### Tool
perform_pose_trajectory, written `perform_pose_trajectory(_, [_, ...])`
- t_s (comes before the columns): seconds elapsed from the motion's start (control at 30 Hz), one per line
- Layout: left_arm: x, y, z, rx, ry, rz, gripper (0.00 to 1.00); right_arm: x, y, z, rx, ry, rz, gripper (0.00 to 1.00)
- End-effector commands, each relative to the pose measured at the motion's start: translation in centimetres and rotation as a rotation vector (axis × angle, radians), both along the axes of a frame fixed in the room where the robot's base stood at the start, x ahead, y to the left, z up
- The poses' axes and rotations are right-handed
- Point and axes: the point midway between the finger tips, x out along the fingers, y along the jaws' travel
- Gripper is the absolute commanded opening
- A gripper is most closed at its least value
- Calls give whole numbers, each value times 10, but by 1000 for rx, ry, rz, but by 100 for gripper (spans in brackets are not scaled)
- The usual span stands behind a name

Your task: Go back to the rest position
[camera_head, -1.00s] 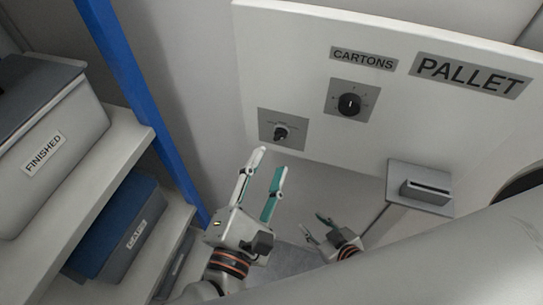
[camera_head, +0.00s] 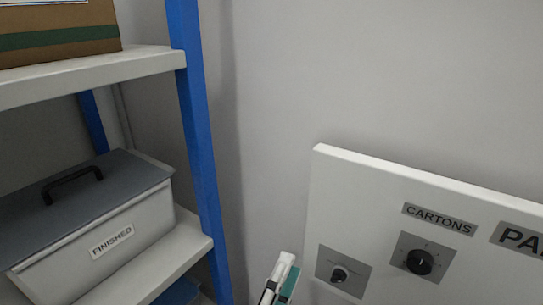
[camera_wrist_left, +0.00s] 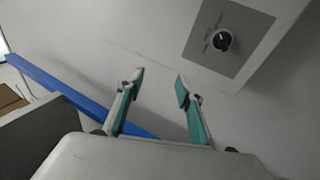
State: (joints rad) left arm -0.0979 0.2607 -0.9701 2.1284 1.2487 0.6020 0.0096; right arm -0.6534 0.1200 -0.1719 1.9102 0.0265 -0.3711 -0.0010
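My left gripper (camera_head: 279,283) shows only by its fingertips at the bottom edge of the head view, just left of the white panel (camera_head: 345,200). In the left wrist view the left gripper (camera_wrist_left: 158,84) has its two green-padded fingers spread apart with nothing between them. A square plate with a black knob (camera_wrist_left: 222,40) stands beyond the fingers to the upper right, apart from them. My right gripper does not show in either current view.
The panel carries a small knob (camera_head: 339,274) and a larger CARTONS knob (camera_head: 420,262). At left a shelf with a blue post (camera_head: 196,130) holds a lidded FINISHED box (camera_head: 120,232) and a brown carton (camera_head: 60,42). Bare wall lies between the shelf and panel.

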Motion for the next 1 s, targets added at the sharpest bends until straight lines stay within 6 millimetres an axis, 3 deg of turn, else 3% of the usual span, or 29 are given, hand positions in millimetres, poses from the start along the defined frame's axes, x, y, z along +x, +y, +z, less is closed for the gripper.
perform_pose_trajectory(0.17, [11, 27, -63, 506, -178, 132, 36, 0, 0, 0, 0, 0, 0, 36])
perform_pose_trajectory(0.27, [14, 49, -126, 837, -205, 156, 36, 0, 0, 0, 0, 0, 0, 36])
perform_pose_trajectory(0.4, [7, 92, -213, 1223, -174, 133, 36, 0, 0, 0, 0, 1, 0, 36])
perform_pose_trajectory(0.6, [-23, 169, -317, 1658, -69, 38, 36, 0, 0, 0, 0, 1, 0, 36])
perform_pose_trajectory(0.7, [-42, 205, -353, 1814, -15, -18, 36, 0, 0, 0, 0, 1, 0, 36])
perform_pose_trajectory(0.8, [-57, 231, -375, 1918, 25, -60, 36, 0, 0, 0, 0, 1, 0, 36])
perform_pose_trajectory(1.0, [-68, 251, -390, 1994, 56, -93, 36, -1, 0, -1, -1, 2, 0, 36])
